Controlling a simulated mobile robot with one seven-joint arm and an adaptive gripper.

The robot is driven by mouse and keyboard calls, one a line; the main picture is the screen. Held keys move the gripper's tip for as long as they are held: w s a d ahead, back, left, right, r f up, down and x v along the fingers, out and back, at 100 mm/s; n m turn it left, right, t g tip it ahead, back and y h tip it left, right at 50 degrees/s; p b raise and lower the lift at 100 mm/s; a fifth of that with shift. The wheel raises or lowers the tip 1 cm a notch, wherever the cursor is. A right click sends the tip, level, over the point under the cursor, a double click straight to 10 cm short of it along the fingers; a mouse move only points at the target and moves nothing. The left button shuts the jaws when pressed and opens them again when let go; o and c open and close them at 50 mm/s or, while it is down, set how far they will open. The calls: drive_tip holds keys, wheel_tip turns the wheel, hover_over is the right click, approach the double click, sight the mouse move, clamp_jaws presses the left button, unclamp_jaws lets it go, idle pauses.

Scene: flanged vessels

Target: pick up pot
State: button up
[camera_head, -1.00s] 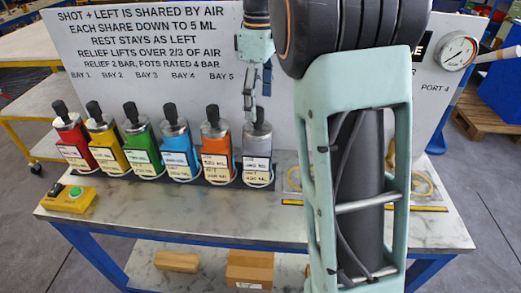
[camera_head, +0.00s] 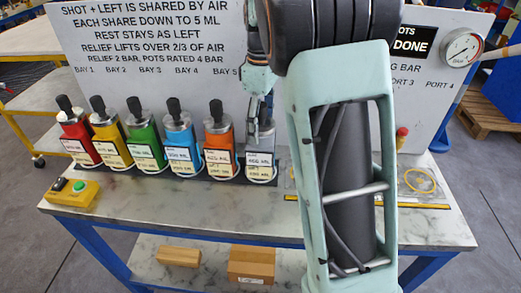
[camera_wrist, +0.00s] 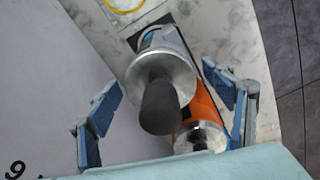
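Several pots with black knobs stand in a row on the bench. The rightmost, a grey-silver pot (camera_head: 261,166) with white labels, is under my gripper (camera_head: 259,132). The gripper hides its knob in the head view. In the wrist view the black knob and silver lid of that pot (camera_wrist: 160,70) lie between the two blue-grey fingers of my gripper (camera_wrist: 168,115). The fingers are spread wide, with gaps on both sides. The orange pot (camera_head: 219,152) stands close beside it; it also shows in the wrist view (camera_wrist: 200,106).
Left of these stand a blue pot (camera_head: 180,147), a green pot (camera_head: 144,147), a yellow pot (camera_head: 109,146) and a red pot (camera_head: 77,145). A lettered panel (camera_head: 150,60) rises close behind the row. A yellow button box (camera_head: 73,193) sits at the bench's left.

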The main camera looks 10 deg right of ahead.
clamp_jaws()
drive_tip(key=shift+r, duration=0.1)
idle(0.3)
drive_tip(key=shift+r, duration=0.1)
